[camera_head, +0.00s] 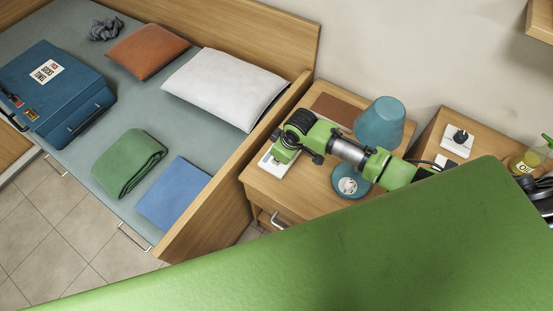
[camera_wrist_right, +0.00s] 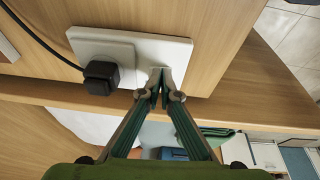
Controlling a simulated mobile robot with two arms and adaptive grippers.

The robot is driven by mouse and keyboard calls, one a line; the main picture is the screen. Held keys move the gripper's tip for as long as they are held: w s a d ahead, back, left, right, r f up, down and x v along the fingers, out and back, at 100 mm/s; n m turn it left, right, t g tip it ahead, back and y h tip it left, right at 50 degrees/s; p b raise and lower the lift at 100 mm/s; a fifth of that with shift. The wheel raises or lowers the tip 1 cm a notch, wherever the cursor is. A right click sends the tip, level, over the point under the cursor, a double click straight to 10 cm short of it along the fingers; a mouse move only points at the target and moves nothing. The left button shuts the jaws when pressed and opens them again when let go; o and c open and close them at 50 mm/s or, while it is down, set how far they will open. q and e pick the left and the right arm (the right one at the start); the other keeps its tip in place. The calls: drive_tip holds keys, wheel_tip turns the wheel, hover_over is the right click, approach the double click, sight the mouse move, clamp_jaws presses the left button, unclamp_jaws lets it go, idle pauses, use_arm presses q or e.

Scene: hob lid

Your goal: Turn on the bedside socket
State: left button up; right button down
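The bedside socket is a white plate (camera_wrist_right: 155,48) on the wooden top of the bedside table; its near edge shows in the head view (camera_head: 266,161). A black plug (camera_wrist_right: 101,77) with a dark cable sits in its left half in the wrist view. My right gripper (camera_wrist_right: 162,84) is at the plate's right half, its fingertips together with nothing visible between them. The fingertips cover part of the plate, and any switch there is hidden. I cannot tell whether they touch it. In the head view my right gripper (camera_head: 284,153) is over the plate. My left gripper is out of view.
A blue lamp (camera_head: 380,125) and a brown mat (camera_head: 337,108) are on the same table (camera_head: 290,188). Another white socket (camera_head: 456,148) with a black plug is on the cabinet to the right. The wooden bed side (camera_head: 215,205) stands left of the table.

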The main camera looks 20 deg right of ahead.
drive_tip(key=shift+w+d, duration=0.25)
drive_tip(key=shift+d, duration=0.15)
drive_tip(key=shift+r+p, duration=0.3)
drive_tip(key=shift+p, duration=0.15)
wheel_tip(320, 180, up, 4)
drive_tip(key=p, duration=0.4)
drive_tip(key=shift+a+r+p, duration=0.1)
drive_tip(key=shift+r+p, duration=0.05)
drive_tip(key=shift+p, duration=0.2)
drive_tip(key=a+b+v, duration=0.1)
drive_tip(key=v, duration=0.8)
drive_tip(key=shift+s+d, duration=0.25)
drive_tip(key=shift+d, duration=0.1)
